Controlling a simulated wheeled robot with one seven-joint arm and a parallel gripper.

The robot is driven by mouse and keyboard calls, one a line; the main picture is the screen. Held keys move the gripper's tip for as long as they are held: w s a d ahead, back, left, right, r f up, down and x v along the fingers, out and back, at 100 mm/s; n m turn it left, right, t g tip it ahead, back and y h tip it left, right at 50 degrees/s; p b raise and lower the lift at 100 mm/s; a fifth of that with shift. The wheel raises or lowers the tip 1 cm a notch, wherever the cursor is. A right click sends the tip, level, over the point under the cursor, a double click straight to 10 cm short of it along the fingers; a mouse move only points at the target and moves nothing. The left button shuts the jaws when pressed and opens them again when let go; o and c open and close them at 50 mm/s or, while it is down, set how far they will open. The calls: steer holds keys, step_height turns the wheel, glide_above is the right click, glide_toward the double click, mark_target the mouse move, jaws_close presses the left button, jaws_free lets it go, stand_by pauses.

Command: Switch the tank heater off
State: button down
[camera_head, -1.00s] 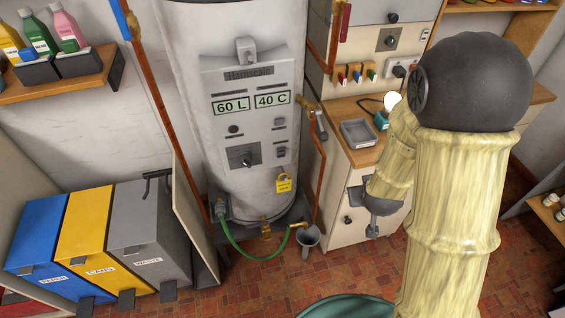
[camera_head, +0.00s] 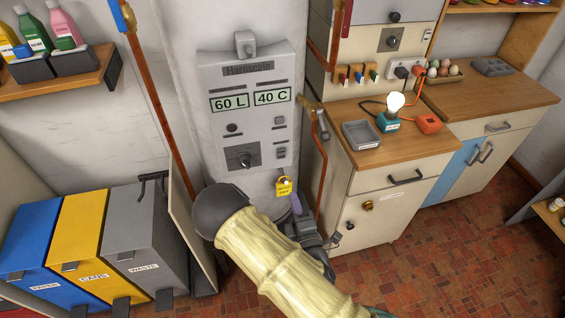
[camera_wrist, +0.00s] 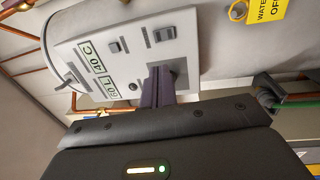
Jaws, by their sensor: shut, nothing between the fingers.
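The tank heater (camera_head: 206,120) is a pale upright cylinder with a grey control panel (camera_head: 215,75). Its displays read 60 L and 40 C. The panel has a dark rotary knob (camera_head: 243,158), a round button (camera_head: 232,128) and two small rocker switches, upper (camera_head: 280,121) and lower (camera_head: 281,152). My gripper (camera_head: 296,204) is low in front of the tank, right of and below the panel. In the wrist view my gripper (camera_wrist: 158,84) is shut and empty; its purple fingers overlap the panel and partly hide the knob plate (camera_wrist: 181,70). I cannot tell whether they touch.
A copper pipe and tap (camera_head: 318,130) stand just right of the tank. A counter (camera_head: 400,150) with a lit bulb is at right; bins (camera_head: 140,240) stand at left.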

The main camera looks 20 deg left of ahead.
steer(key=shift+r, duration=0.1)
steer(key=p, duration=0.4)
glide_toward(280, 153)
steer(key=x, duration=0.7)
